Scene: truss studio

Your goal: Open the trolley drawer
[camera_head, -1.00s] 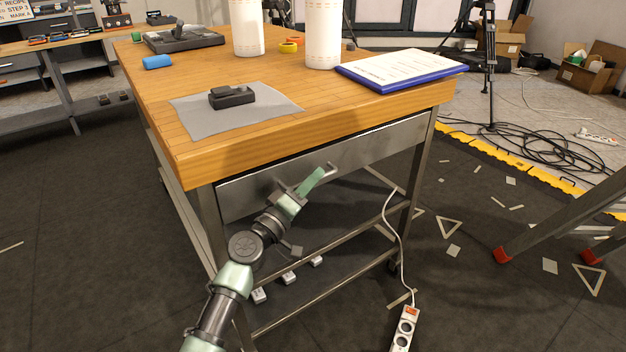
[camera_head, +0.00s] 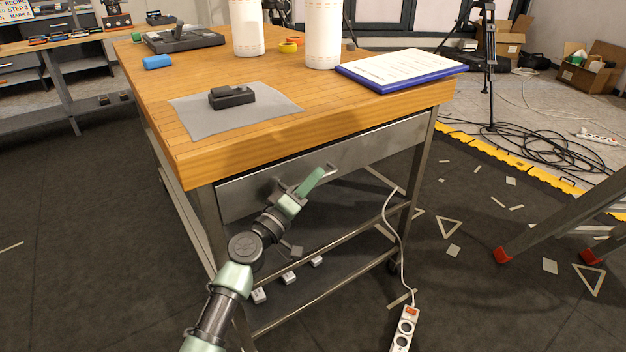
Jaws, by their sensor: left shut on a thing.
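The trolley (camera_head: 232,163) has a wooden top on a metal frame with lower shelves. Its wide metal drawer (camera_head: 378,147) sits under the top and appears closed, its front about in line with the frame. My left gripper (camera_head: 318,178) is at the middle of the drawer front, shut on the drawer handle (camera_head: 331,169). Most of the handle is hidden behind the fingers; only its right end shows. My right gripper is not in view.
On the top lie a grey cloth (camera_head: 190,117) with a black device (camera_head: 232,96), a blue-edged clipboard (camera_head: 400,68) and white cylinders (camera_head: 323,35). A white cable runs down the trolley's right side to a power strip (camera_head: 404,328). A red-footed metal stand (camera_head: 560,215) is at right.

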